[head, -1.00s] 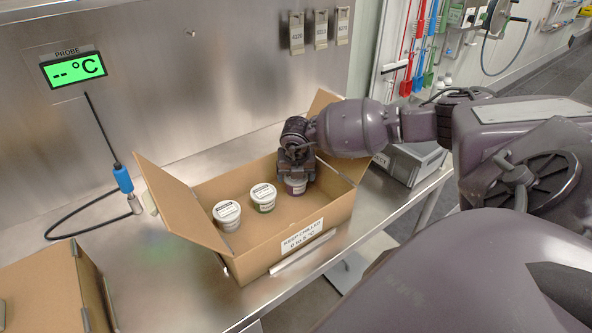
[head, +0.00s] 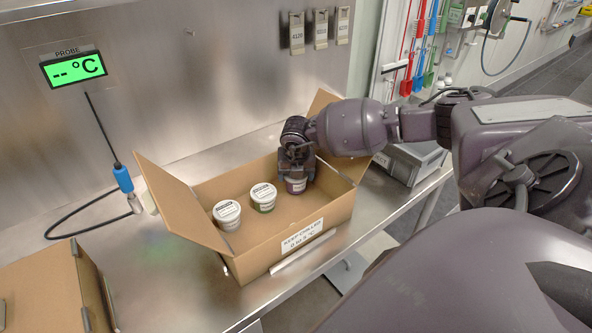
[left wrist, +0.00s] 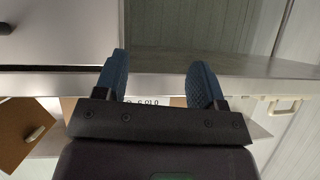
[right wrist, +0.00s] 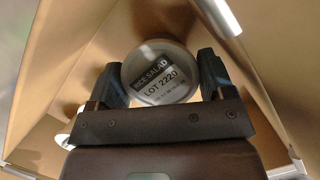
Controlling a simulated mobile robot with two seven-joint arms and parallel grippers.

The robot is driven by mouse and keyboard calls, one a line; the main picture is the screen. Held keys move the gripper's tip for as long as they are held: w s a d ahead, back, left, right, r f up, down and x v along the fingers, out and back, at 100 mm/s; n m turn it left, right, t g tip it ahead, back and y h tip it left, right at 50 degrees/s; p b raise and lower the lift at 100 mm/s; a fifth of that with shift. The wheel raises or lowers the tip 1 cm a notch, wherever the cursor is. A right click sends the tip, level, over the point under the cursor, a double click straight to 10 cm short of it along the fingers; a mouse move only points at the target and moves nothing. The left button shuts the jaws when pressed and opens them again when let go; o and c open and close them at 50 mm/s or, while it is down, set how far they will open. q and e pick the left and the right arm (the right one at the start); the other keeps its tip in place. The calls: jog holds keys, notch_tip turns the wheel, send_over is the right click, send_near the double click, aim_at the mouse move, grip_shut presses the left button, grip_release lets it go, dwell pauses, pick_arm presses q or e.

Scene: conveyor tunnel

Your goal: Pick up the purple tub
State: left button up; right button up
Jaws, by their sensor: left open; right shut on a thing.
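The purple tub (head: 296,186) is in the right part of the open cardboard box (head: 262,256), its upper part hidden by my right gripper. My right gripper (head: 296,174) points down and is shut on this tub. In the right wrist view the tub's lid (right wrist: 160,72), with a label reading "LOT 2220", sits between the two fingers (right wrist: 162,80). My left gripper (left wrist: 162,85) shows only in its own wrist view, with its fingers apart and nothing between them.
A green-banded tub (head: 263,197) and a white tub (head: 227,214) stand to the left in the same box. The box flaps stand up at left and back right. Another cardboard box (head: 45,295) is at lower left.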

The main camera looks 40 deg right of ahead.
notch_tip(320, 180, up, 19)
jog(key=b, duration=0.1)
dwell(0.3)
